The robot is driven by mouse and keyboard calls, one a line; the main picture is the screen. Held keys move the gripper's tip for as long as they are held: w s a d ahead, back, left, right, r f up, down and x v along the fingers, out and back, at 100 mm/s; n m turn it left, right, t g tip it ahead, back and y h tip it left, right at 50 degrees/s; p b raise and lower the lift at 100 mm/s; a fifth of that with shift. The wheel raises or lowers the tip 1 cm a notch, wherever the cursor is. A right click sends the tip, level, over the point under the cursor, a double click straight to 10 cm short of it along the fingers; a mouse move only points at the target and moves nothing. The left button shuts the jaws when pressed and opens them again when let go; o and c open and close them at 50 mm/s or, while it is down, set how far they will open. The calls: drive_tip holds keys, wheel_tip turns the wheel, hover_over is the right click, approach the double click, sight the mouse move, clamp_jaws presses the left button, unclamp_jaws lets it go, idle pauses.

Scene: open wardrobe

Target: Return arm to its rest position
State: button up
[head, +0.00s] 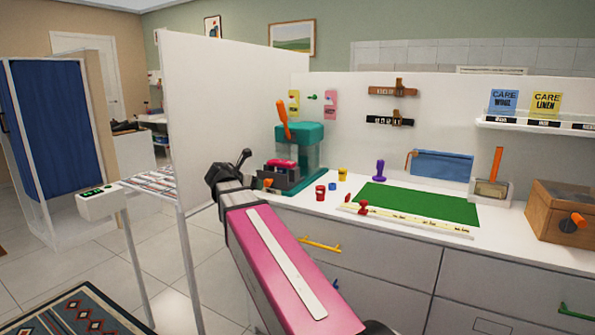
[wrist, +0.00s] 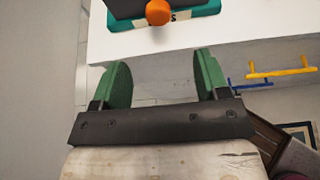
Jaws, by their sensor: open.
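My arm (head: 275,260) shows as a pink link with a white strip in the head view. It reaches up from the bottom edge to a dark joint in front of the counter's left end. The gripper cannot be made out in the head view. In the wrist view, my gripper (wrist: 162,70) has two green fingers spread wide apart. It is open, with nothing between the fingers. Beyond the fingertips lie the white counter edge (wrist: 200,38) and an orange knob (wrist: 158,12) on a teal base.
A teal machine (head: 300,140) stands on the counter close to my arm's far end. A white partition (head: 215,100) rises behind the arm. Yellow (head: 320,244) and green (head: 577,313) drawer handles stick out in front. Open floor lies left, beside a small stand (head: 102,203).

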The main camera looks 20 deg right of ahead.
drive_tip(key=shift+f, duration=0.1)
drive_tip(key=s+a+f+m+g+y, duration=0.2)
drive_tip(key=s+f+m, duration=0.4)
drive_tip(key=f, duration=0.6)
drive_tip(key=s+a+f+m+g+y, duration=0.2)
drive_tip(key=s+f+m, duration=0.5)
drive_tip(key=f+m, duration=0.4)
drive_tip(key=s+a+f+m+g+y, duration=0.2)
drive_tip(key=s+f+m+y, duration=0.4)
drive_tip(key=f, duration=0.7)
drive_tip(key=s+m+g, duration=0.1)
drive_tip(key=m, duration=0.1)
drive_tip(key=shift+s+f+m+g, duration=0.15)
drive_tip(key=shift+f+m+g, duration=0.15)
drive_tip(key=shift+g, duration=0.1)
